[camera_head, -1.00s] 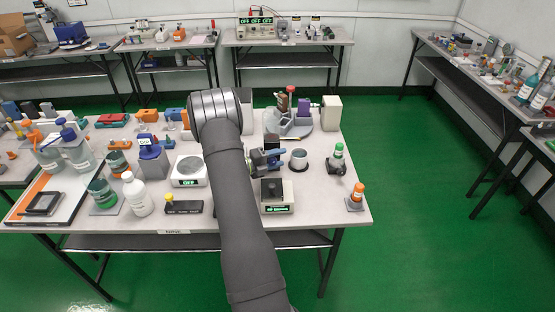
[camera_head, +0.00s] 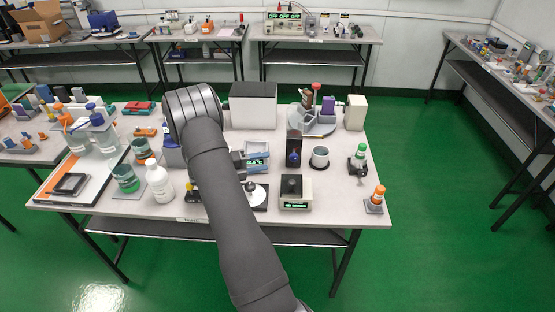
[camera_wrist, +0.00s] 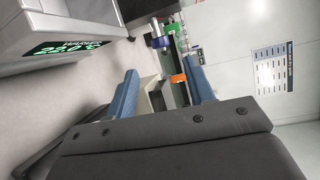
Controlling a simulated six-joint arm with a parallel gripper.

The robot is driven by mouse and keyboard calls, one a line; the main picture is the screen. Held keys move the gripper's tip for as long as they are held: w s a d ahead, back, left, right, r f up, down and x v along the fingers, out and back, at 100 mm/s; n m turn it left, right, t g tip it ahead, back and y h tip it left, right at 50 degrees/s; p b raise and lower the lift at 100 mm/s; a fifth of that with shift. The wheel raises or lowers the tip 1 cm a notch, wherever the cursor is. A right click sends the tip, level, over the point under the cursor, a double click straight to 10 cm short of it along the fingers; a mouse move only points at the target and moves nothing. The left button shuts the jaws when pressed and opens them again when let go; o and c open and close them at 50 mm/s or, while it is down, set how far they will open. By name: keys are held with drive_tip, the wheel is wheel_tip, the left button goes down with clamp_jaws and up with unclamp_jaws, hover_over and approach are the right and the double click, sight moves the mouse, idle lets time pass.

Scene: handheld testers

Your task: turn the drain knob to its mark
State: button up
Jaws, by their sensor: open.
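I cannot say for certain which part is the drain knob. A dark upright box (camera_head: 294,140) with a blue round part (camera_head: 293,157) on its front stands right of my gripper in the head view. A low pale box (camera_head: 296,198) with a dark block on top and a lit green display is in front of it. My gripper (camera_head: 252,160) is partly hidden behind my arm. In the wrist view my gripper (camera_wrist: 162,92) is open, its two blue fingers apart with no object held. A device with a green display (camera_wrist: 65,46) fills the upper left there.
A grey cup (camera_head: 319,158), a green-capped bottle (camera_head: 360,155) and an orange-topped piece (camera_head: 376,198) stand to the right. A large pale box (camera_head: 253,104) stands behind. A white bottle (camera_head: 159,183) stands left of my arm. Bare tabletop shows at the right edge.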

sight(294, 157)
drive_tip(key=shift+v, duration=1.45)
drive_tip(key=shift+s+a+r+n, duration=0.2)
drive_tip(key=shift+s+a, duration=0.05)
drive_tip(key=shift+a, duration=0.15)
drive_tip(key=shift+s+a+r+n, duration=0.15)
drive_tip(key=shift+s+a+n, duration=0.1)
drive_tip(key=shift+a, duration=0.15)
drive_tip(key=x, duration=1.7)
drive_tip(key=shift+d+f, duration=0.15)
drive_tip(key=shift+f, duration=0.2)
